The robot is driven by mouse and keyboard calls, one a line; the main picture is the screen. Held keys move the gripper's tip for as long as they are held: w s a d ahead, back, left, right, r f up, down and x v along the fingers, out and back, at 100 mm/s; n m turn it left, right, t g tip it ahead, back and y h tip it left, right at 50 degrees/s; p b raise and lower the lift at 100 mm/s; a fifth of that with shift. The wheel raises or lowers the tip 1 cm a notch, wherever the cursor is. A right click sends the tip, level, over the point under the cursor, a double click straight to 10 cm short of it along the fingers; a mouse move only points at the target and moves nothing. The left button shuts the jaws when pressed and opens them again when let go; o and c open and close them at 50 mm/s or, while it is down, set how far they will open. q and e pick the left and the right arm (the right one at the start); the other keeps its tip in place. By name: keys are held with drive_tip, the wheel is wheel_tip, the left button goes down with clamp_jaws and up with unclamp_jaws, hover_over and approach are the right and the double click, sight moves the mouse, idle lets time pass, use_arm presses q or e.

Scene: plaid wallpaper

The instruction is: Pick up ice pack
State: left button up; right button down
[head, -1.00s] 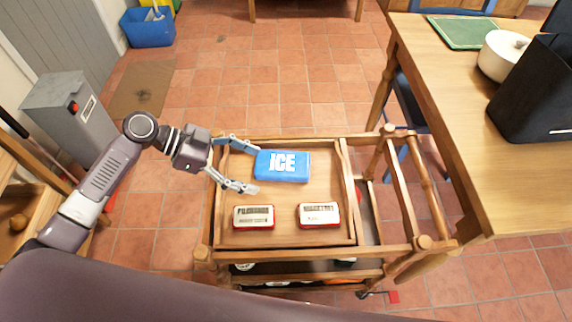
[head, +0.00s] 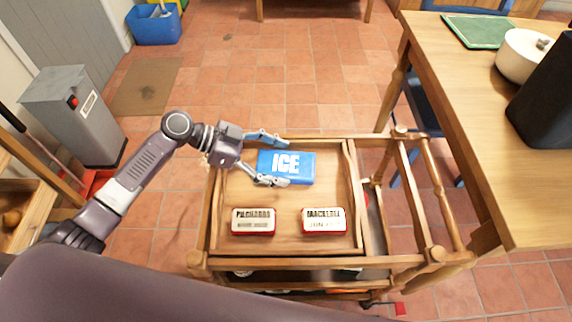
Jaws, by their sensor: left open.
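A blue ice pack (head: 297,168) with white letters "ICE" lies in the wooden tray top of a trolley (head: 341,246), near its far side. My left gripper (head: 279,160) comes in from the left with its fingers open. One finger is at the pack's far left edge, the other at its near left edge, so the fingers reach over the pack's left end. I cannot tell whether they touch it. My right gripper is not in view.
Two tins, one at left (head: 253,221) and one at right (head: 324,221), lie in the near part of the tray. Trolley rails stand at the right, beside a wooden table (head: 465,110) with a white pot (head: 523,58). A grey bin (head: 75,115) stands at left.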

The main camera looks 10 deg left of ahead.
use_arm(q)
drive_tip(key=shift+c, duration=0.4)
drive_tip(key=c, duration=1.1)
